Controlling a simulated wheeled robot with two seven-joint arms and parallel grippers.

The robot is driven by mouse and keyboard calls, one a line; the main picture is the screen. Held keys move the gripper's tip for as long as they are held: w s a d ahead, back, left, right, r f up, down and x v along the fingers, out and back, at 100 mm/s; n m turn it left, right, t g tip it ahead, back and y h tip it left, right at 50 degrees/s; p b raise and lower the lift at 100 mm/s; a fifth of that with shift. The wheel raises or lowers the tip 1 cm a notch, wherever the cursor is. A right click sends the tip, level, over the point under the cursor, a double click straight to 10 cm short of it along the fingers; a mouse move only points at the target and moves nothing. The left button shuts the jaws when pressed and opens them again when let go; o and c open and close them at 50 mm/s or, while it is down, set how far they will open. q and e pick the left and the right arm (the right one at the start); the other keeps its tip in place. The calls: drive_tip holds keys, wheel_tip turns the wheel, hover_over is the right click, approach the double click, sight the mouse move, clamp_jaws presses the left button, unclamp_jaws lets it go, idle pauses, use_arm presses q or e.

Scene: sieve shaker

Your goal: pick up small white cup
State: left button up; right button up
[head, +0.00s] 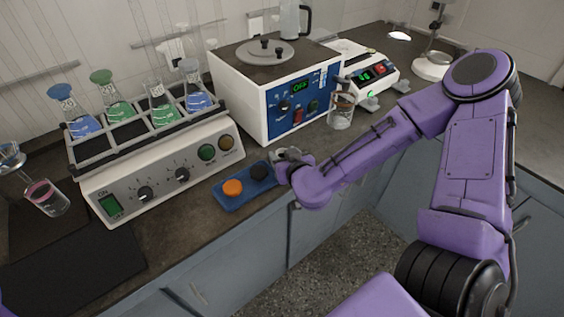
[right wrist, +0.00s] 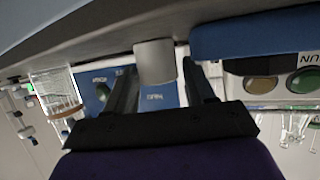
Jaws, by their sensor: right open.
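The gripper is open. In the head view my right gripper (head: 284,158) is low over the counter's front part, at the right end of the blue tray. There the wrist mostly hides the cup, and I cannot make it out clearly. My left gripper is not in view.
The blue tray (head: 228,203) holds an orange lid (head: 233,187) and a black lid (head: 259,172). The flask shaker (head: 160,185) stands left, the blue-fronted bath (head: 262,130) behind. A glass beaker (head: 341,112) and a balance (head: 372,75) stand right. The counter's front edge is close.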

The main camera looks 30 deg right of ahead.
sight(281, 152)
drive_tip(key=x, duration=0.3)
drive_tip(key=shift+w+f, duration=0.15)
drive_tip(key=shift+f, duration=0.05)
drive_tip(key=c, duration=0.7)
drive_tip(key=shift+r, duration=0.1)
